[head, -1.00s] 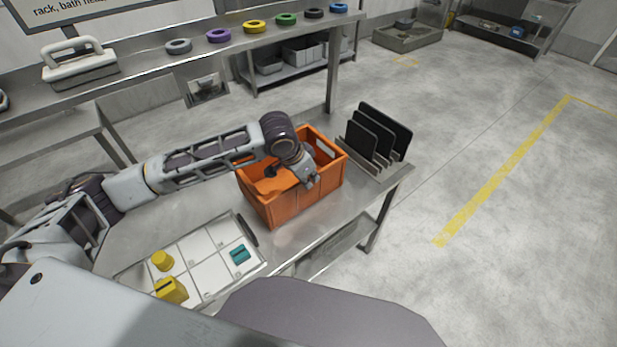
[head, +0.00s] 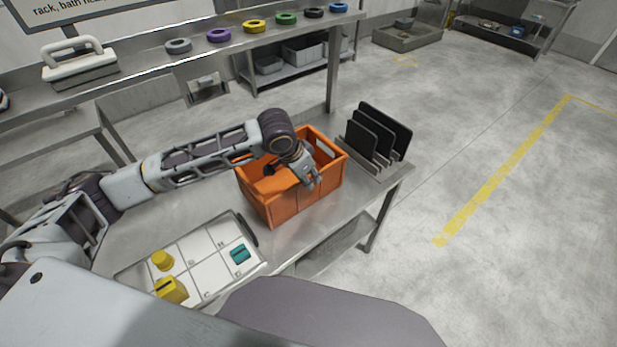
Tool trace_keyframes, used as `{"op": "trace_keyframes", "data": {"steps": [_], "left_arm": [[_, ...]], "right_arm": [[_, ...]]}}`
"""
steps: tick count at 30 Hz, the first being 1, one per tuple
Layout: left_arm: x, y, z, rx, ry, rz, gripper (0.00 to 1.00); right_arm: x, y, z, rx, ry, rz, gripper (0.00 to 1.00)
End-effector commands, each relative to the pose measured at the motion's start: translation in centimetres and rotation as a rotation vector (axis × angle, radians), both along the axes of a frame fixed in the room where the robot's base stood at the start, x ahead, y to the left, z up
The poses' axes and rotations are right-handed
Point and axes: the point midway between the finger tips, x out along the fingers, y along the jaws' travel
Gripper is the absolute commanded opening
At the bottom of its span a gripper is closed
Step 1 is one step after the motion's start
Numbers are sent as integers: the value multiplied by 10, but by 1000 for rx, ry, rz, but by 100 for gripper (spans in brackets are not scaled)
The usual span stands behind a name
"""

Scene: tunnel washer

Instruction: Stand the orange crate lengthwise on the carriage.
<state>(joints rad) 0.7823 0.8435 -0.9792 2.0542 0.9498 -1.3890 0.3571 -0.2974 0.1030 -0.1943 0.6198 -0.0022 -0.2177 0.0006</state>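The orange crate (head: 282,207) stands upright on the steel table, with its open top up. My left arm reaches in from the left over the crate. My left gripper (head: 313,184) points down at the crate's near long wall, by its rim. Its fingers are small here, and I cannot tell whether they are closed on the rim. I cannot make out a carriage for certain. My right gripper is not in view.
A rack with black plates (head: 378,138) stands right of the crate. A white gridded tray (head: 208,262) with yellow and teal pieces lies in front at left. A shelf with coloured rings (head: 219,35) runs behind. Open floor lies at the right.

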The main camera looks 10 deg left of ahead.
Motion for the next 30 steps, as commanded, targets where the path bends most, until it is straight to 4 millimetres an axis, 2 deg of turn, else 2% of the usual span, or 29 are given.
{"op": "trace_keyframes", "data": {"steps": [9,21,30], "left_arm": [[-13,9,39,0,-2,-1,28],[-30,21,90,-1,-2,0,28],[-36,24,105,-1,0,-1,28]], "right_arm": [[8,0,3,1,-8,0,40],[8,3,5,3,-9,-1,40],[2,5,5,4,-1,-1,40]]}}
